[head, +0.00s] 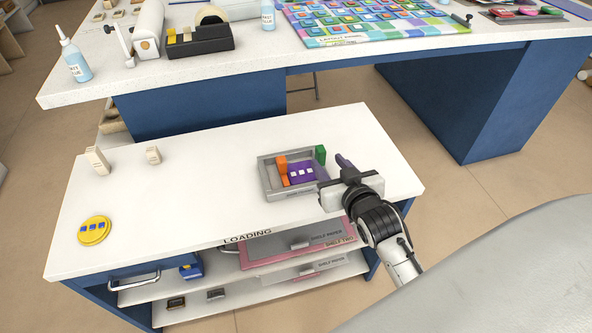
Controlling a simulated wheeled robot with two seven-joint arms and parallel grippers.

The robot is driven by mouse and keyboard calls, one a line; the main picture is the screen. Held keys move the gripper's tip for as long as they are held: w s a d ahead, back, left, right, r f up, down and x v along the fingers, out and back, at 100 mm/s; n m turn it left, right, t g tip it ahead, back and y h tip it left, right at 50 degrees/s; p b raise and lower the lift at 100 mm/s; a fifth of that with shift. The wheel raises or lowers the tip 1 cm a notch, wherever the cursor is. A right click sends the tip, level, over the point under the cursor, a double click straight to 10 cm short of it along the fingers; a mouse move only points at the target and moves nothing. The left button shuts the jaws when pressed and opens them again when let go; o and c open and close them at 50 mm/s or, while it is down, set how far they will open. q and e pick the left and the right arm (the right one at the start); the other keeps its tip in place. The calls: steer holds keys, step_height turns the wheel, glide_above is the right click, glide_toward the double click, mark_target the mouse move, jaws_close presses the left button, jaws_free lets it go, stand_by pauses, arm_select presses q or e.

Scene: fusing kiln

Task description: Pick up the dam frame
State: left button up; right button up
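The dam frame (264,177) is a shallow grey rectangular tray with raised walls and a label on its front edge. It lies flat on the white top of the low table. Inside it are a purple piece with white squares (302,172) and orange blocks (282,165); a green block (320,154) stands at its back right corner. My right gripper (333,166) is at the frame's right side, its dark fingers apart. The gripper partly hides the right wall, and I cannot tell whether it touches it. My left gripper is out of view.
The low table (170,200) holds a yellow disc (94,230) and small cream blocks (97,160) at left; its middle is clear. Shelves below hold pink-edged boards (290,252). A larger workbench (270,58) behind carries a tape dispenser (199,39), bottles and a coloured tile panel (360,22).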

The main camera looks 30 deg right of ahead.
mark_target(321, 146)
steer(key=shift+t, duration=0.4)
steer(key=x, duration=0.3)
steer(key=r+x, duration=0.1)
steer(key=x, duration=0.1)
steer(key=shift+w+d, duration=0.3)
steer(key=shift+d, duration=0.05)
steer(key=x, duration=0.3)
steer(key=b+x, duration=0.1)
steer(key=x, duration=0.1)
steer(key=shift+w+f, duration=0.3)
steer(key=shift+f, duration=0.05)
jaws_close()
steer(key=shift+r, duration=0.1)
